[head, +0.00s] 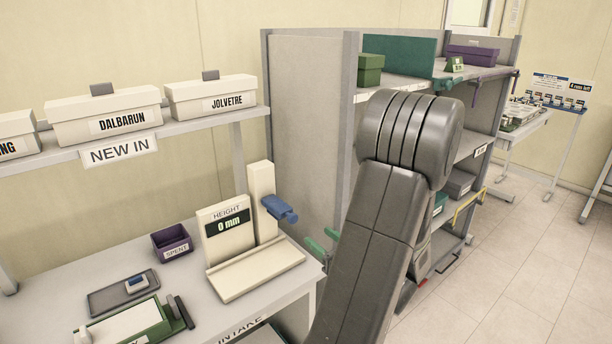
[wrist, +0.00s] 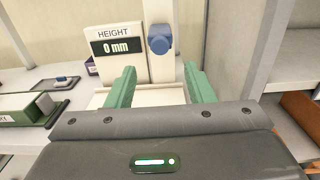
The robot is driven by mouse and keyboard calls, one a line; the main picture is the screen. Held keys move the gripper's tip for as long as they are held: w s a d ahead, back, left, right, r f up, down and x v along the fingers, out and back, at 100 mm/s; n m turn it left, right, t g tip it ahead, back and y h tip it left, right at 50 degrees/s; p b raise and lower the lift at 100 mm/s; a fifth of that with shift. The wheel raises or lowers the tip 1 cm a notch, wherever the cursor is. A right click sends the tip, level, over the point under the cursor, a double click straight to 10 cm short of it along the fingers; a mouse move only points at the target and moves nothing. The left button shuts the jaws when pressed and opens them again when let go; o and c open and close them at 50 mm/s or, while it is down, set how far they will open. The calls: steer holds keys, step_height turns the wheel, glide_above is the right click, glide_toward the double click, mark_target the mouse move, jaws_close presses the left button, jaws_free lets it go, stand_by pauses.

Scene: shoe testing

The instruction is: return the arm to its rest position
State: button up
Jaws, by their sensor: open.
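My arm rises in the middle of the head view, in front of the shelf unit. My gripper's green fingers (head: 324,246) show just left of the arm there, partly hidden by it. In the wrist view my gripper (wrist: 156,88) has its two green fingers spread apart, with nothing between them. Beyond the fingers stands the height gauge (head: 232,231), cream with a blue knob and a display reading 0 mm. It also shows in the wrist view (wrist: 116,48). Its base plate is bare.
The intake bench (head: 208,312) holds a purple SPENT box (head: 172,243), a dark tray (head: 108,298) with a small blue-and-white item, and a green-framed device (head: 130,325). White lidded boxes stand on the shelf above. The grey shelf unit (head: 305,120) is close behind my arm. Open floor (head: 510,270) lies right.

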mark_target(294, 221)
steer(key=p+x, duration=0.2)
steer(key=x, duration=1)
steer(key=shift+w+a, duration=0.1)
steer(key=shift+w+a+f, duration=0.1)
steer(key=shift+w+f, duration=0.05)
steer(key=shift+f, duration=0.25)
